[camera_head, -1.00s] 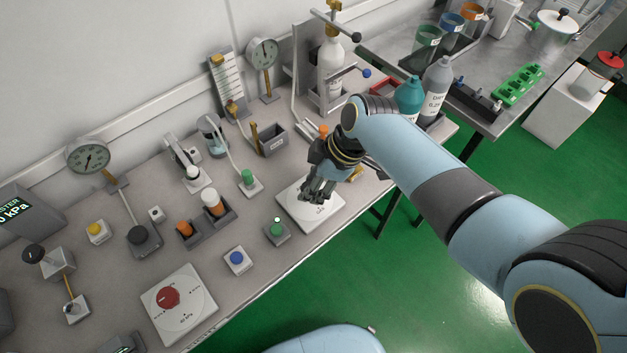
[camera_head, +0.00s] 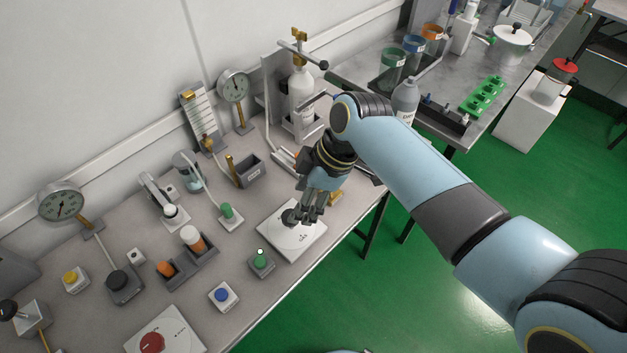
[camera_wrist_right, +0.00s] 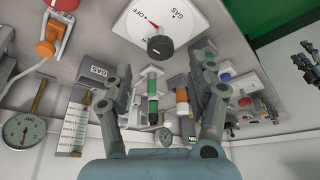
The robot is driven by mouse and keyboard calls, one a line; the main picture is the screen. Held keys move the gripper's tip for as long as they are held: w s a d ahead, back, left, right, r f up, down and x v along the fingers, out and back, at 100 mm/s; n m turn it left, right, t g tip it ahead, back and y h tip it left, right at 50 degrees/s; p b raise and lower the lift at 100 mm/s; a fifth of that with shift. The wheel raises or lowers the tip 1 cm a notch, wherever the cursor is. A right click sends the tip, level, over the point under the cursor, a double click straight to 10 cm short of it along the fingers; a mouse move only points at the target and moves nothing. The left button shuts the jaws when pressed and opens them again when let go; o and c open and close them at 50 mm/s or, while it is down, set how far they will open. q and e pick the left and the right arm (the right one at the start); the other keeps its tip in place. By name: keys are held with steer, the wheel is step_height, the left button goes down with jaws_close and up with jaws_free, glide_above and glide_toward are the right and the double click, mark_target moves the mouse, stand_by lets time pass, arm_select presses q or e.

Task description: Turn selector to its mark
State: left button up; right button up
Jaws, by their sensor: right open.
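A white selector plate (camera_head: 275,238) lies near the table's front edge, with a dark round knob (camera_head: 290,216) on it. In the right wrist view the plate (camera_wrist_right: 185,22) carries the words OFF and GAS, and a red pointer shows beside the black knob (camera_wrist_right: 160,48), towards OFF. My right gripper (camera_head: 311,214) is over the plate, fingers down, close to the knob. In the wrist view its open fingers (camera_wrist_right: 162,68) stand apart on either side of the knob's line, with nothing between them. Contact with the knob cannot be told.
A second white plate with a red knob (camera_head: 152,343) lies at the lower left. A green button (camera_head: 261,259) and a blue button (camera_head: 222,295) stand left of the selector plate. A bottle (camera_head: 301,98) on a stand and a grey bin (camera_head: 245,170) are behind.

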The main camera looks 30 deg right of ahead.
steer(key=v, duration=0.6)
steer(key=shift+r, duration=0.2)
steer(key=shift+s+d, duration=0.1)
steer(key=s+d+f+m+g+h+b, duration=0.1)
steer(key=s+d+f+m+g+b, duration=0.15)
steer(key=s+f+b, duration=0.9)
steer(key=s+d+f+m+g+h, duration=0.1)
steer(key=s+d+f, duration=0.35)
steer(key=f, duration=1.45)
steer(key=s+d+f+m+t+h+b, duration=0.1)
steer(key=s+d+f+m+b, duration=0.2)
steer(key=s+f, duration=0.6)
steer(key=s+d+f+m+t+h+b, duration=0.1)
steer(key=s+d+f+m+b, duration=0.2)
steer(key=s+f+m, duration=0.3)
steer(key=shift+s+d+f+t+h, duration=0.4)
steer(key=shift+s+f, duration=1.4)
steer(key=shift+s, duration=1.45)
